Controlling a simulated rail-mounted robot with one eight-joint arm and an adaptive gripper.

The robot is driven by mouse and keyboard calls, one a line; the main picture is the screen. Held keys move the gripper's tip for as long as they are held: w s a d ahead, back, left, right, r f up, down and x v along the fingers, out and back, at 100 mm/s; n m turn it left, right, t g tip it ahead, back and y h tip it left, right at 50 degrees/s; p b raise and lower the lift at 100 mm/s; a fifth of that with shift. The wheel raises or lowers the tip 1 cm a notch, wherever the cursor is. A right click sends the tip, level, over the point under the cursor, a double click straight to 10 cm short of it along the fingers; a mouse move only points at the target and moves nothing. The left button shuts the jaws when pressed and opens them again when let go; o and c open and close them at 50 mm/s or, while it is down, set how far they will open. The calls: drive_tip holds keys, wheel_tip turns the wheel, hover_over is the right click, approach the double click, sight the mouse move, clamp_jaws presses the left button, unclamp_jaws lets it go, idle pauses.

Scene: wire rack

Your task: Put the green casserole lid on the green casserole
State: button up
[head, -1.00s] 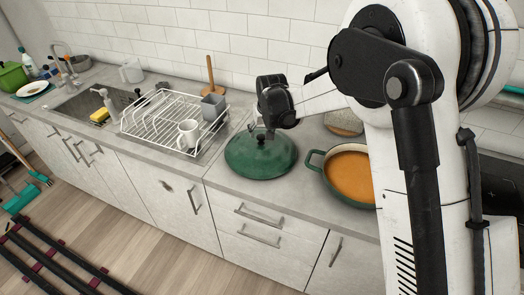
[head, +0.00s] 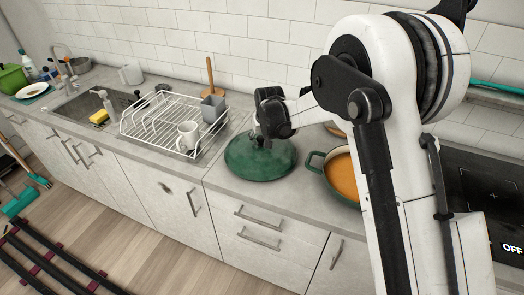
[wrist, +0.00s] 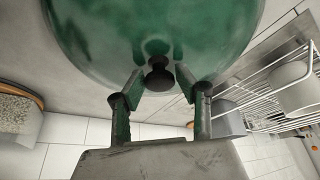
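The green casserole lid (head: 258,162) lies on the counter between the dish rack and the casserole, dark knob up. In the wrist view the lid (wrist: 215,35) fills the upper part, and its knob (wrist: 158,76) sits between my fingertips. My gripper (head: 264,138) is just above the lid and also shows in the wrist view (wrist: 158,84). It is open, with a finger on either side of the knob and visible gaps. The green casserole (head: 334,191), holding orange food, stands uncovered right of the lid, partly hidden by my arm.
A white wire dish rack (head: 150,134) with a white mug (head: 188,137) and a grey cup (head: 213,108) stands left of the lid. A wooden holder (head: 210,76) stands behind the rack. The tiled wall (head: 262,47) bounds the counter at the back; a black cooktop (head: 490,190) is at right.

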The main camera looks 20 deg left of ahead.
clamp_jaws()
drive_tip(key=shift+r, duration=1.15)
drive_tip(key=shift+r+p, duration=0.8)
drive_tip(key=shift+r, duration=1.6)
